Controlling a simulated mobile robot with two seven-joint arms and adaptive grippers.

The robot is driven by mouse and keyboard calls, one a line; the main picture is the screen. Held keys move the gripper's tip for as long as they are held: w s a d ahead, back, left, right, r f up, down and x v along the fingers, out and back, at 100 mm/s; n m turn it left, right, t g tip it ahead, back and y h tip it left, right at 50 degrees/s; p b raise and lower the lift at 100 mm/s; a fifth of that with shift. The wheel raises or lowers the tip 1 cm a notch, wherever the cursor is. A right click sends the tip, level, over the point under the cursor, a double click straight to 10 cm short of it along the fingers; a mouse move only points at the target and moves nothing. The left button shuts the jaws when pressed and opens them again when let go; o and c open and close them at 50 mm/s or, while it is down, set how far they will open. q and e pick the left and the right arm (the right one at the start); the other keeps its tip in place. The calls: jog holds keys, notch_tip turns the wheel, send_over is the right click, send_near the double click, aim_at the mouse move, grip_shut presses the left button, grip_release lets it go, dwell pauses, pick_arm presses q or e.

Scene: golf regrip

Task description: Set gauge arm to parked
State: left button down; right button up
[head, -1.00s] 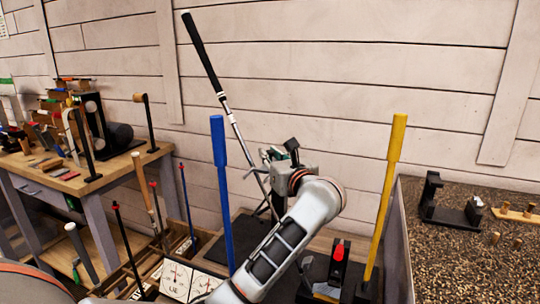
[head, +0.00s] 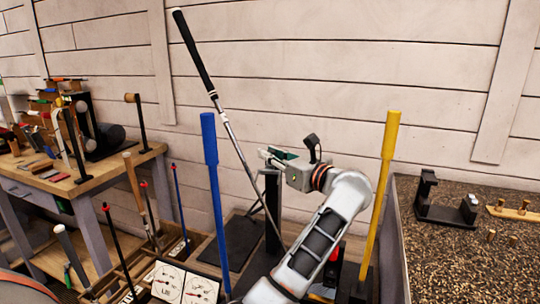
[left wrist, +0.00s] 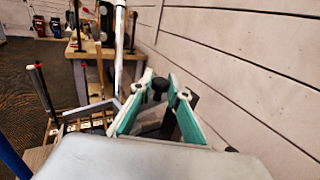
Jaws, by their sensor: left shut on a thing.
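My left gripper (head: 272,157) is at the top of an upright black post (head: 272,215), between the blue pole and the yellow pole. In the left wrist view its green-padded fingers (left wrist: 160,98) are closed around a small dark knob (left wrist: 160,84), which seems to belong to the gauge arm. Most of the gauge arm is hidden by the gripper and my forearm, so its angle cannot be told. A golf club with a black grip (head: 192,50) leans behind the blue pole, its shaft slanting down toward the post. My right gripper is not in view.
The blue pole (head: 210,150) and yellow pole (head: 388,150) stand upright on either side of my left arm. White dial panels (head: 185,284) lie at front left. A wooden bench (head: 115,170) is at left and a gravel-topped table (head: 430,260) at right. A plank wall stands behind.

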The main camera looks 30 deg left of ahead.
pick_arm(q)
jog(key=c, duration=1.9)
grip_release()
jog(key=v, duration=0.7)
jog(key=shift+d, duration=0.35)
